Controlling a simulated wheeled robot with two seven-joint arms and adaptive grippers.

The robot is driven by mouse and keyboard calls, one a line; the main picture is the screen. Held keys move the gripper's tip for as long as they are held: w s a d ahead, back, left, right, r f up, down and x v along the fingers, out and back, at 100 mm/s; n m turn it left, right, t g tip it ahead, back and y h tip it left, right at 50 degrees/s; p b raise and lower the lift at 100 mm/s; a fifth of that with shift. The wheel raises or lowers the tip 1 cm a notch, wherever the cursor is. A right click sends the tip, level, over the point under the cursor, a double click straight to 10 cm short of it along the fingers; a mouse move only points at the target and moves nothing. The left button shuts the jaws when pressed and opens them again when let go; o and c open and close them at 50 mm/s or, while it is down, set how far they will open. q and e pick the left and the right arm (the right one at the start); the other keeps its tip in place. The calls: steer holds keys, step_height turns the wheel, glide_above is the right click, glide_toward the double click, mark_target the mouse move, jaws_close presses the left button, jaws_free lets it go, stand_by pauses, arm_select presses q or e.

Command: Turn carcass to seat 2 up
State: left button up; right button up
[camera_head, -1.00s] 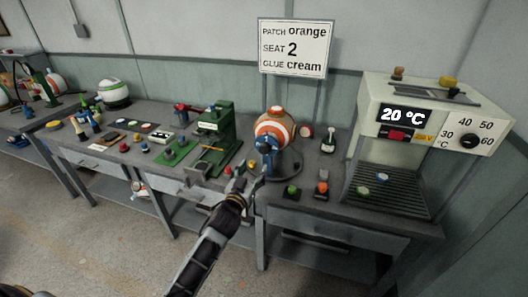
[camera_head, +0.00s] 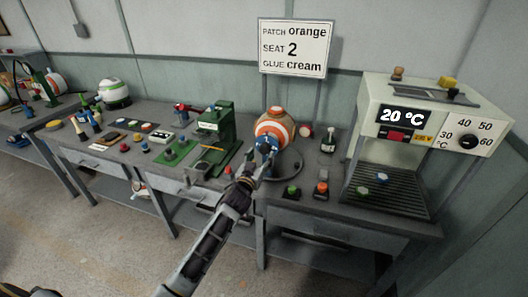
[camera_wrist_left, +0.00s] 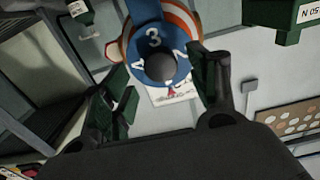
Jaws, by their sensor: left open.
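The carcass (camera_head: 272,122) is an orange and white striped ball on a stand at the middle of the bench. A blue hub (camera_head: 266,146) faces me on its front. In the left wrist view the blue hub (camera_wrist_left: 148,14) carries a white 3 above its grey round centre; other white marks at its sides are unclear. My left gripper (camera_head: 256,168) is open just in front of the hub. In the wrist view its fingers (camera_wrist_left: 163,82) stand on both sides of the hub's lower part; contact cannot be told. My right gripper is not in view.
A sign (camera_head: 295,48) reads patch orange, seat 2, glue cream. A green press (camera_head: 214,135) stands left of the carcass; a bottle (camera_head: 327,141) and an oven-like machine (camera_head: 430,120) reading 20 °C stand right. Green and orange-topped items (camera_head: 321,189) sit at the front edge.

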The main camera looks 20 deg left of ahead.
mark_target(264, 151)
arm_select(q)
steer(key=shift+w, duration=2.3)
steer(key=shift+c, duration=0.9)
steer(key=c, duration=0.5)
jaws_close()
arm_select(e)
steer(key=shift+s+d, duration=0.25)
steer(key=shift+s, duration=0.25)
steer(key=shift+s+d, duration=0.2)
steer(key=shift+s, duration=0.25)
